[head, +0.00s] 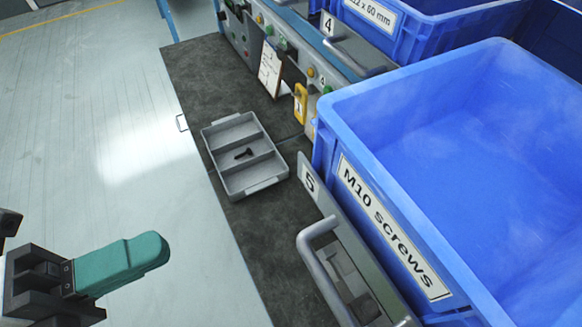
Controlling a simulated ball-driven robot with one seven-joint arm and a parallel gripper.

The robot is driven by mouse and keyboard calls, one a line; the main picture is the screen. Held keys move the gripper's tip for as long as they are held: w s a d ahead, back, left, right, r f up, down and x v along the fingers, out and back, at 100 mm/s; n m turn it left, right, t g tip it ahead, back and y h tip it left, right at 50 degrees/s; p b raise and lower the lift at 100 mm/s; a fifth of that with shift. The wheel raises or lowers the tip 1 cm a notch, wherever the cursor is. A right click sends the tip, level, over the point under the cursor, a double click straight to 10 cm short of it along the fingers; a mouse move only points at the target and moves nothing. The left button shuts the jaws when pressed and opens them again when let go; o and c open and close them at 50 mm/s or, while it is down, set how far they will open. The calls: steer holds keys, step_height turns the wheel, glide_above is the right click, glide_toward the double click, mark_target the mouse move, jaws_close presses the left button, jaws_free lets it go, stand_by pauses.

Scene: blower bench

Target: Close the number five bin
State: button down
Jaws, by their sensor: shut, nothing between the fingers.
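The number five bin is a large blue bin (335,125) with an "M10 screws" label (392,228). In front of it is a grey front panel (345,232) with a "5" tag (309,180) and a grey bar handle (312,258). It stands out over the bench, past the line of the number four front, so it is pulled out. The blue bin looks empty where I see inside. My gripper (160,250), with teal fingers, is shut and empty at the lower left, over the floor, well left of the handle and not touching it.
The number four bin (405,30) is behind. A control panel with buttons (270,30) lines the back. The floor (90,120) at left is clear.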

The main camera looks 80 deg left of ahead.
mark_target(304, 181)
steer(key=p+x, duration=0.5)
steer(key=x, duration=0.8)
steer(key=shift+s+r, duration=0.1)
steer(key=shift+r, duration=0.05)
steer(key=shift+w+a, duration=0.2)
steer(key=shift+w, duration=0.4)
